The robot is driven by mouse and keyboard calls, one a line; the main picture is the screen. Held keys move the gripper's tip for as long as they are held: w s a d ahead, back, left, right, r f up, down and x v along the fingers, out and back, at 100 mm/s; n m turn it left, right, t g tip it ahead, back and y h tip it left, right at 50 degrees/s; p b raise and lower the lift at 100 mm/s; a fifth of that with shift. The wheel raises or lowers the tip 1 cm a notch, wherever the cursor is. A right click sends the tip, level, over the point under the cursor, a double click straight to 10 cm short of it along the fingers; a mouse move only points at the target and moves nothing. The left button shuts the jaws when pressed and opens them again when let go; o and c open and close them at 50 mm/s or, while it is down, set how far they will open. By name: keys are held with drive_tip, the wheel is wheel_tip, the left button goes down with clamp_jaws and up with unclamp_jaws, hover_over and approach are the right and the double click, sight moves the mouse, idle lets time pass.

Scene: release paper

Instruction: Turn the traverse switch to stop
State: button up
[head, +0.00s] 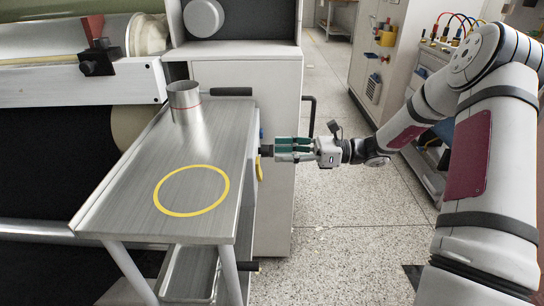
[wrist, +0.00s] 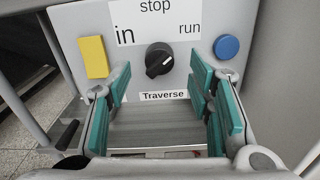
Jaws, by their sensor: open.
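The traverse switch (wrist: 159,60) is a round black knob on a light grey panel (wrist: 200,62), seen in the wrist view. A "Traverse" label (wrist: 163,96) is below it; "stop" stands above, "in" at left and "run" at right. In the head view, my gripper (head: 276,150) points left at the panel, and the knob is hidden.
A metal table (head: 130,190) with a yellow ring (head: 160,201) and a metal cup (head: 185,104) stands left of the panel. The speckled floor (head: 340,220) beneath my arm is clear.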

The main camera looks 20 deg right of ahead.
sight(272, 149)
drive_tip(key=shift+b+x, duration=0.45)
drive_tip(key=shift+x, duration=1.25)
clamp_jaws()
drive_tip(key=shift+n, duration=0.3)
drive_tip(key=n+p, duration=0.2)
drive_tip(key=n, duration=0.1)
drive_tip(key=shift+n, duration=0.3)
drive_tip(key=n, duration=0.5)
drive_tip(key=shift+n+p, duration=0.3)
drive_tip(key=shift+p, duration=0.1)
